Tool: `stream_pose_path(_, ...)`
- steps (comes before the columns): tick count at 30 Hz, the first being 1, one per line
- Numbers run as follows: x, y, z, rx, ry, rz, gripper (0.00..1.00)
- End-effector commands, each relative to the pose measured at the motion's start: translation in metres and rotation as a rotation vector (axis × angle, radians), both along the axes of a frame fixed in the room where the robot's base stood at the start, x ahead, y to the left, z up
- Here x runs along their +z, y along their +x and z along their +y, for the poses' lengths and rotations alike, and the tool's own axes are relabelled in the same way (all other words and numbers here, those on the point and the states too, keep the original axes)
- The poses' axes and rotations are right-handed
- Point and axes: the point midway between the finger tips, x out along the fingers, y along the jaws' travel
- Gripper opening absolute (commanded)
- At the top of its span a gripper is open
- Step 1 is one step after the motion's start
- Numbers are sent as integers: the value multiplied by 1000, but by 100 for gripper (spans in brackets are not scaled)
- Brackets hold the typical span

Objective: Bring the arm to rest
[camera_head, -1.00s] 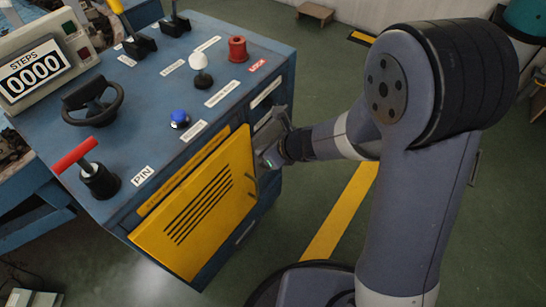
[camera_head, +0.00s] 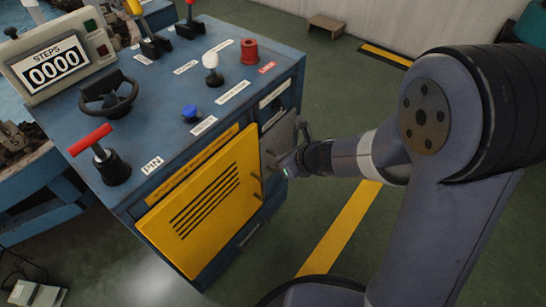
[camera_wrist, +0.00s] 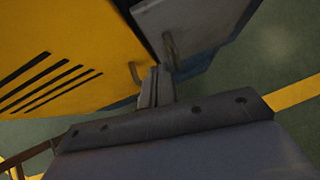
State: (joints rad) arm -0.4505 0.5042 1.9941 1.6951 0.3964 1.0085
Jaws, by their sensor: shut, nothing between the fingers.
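My gripper (camera_head: 274,166) is in front of the blue console's right front, beside the free edge of the yellow door (camera_head: 200,205). In the wrist view my gripper (camera_wrist: 157,85) has its fingers together and empty, pointing at the gap between the yellow door and a grey panel (camera_wrist: 185,22). A small handle (camera_wrist: 135,73) on the yellow door is just left of the fingers, and another handle (camera_wrist: 170,50) on the grey panel is just right. I cannot tell whether the fingers touch either. My arm reaches in from the right, bent at the elbow.
A small brown stool (camera_head: 326,25) stands behind.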

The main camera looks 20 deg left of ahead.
Motion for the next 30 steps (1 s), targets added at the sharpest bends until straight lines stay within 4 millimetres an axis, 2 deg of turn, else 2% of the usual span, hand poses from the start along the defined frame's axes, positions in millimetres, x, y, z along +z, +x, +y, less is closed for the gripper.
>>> stream_pose_path(1,20,-3,-9,-4,3,-5,0)
stream_pose_path(3,32,-8,-20,-3,2,-4,0)
stream_pose_path(12,63,-22,-53,-1,0,-2,0)
stream_pose_path(19,66,-25,-59,0,0,0,0)
stream_pose_path(30,59,-23,-54,2,0,-1,0)
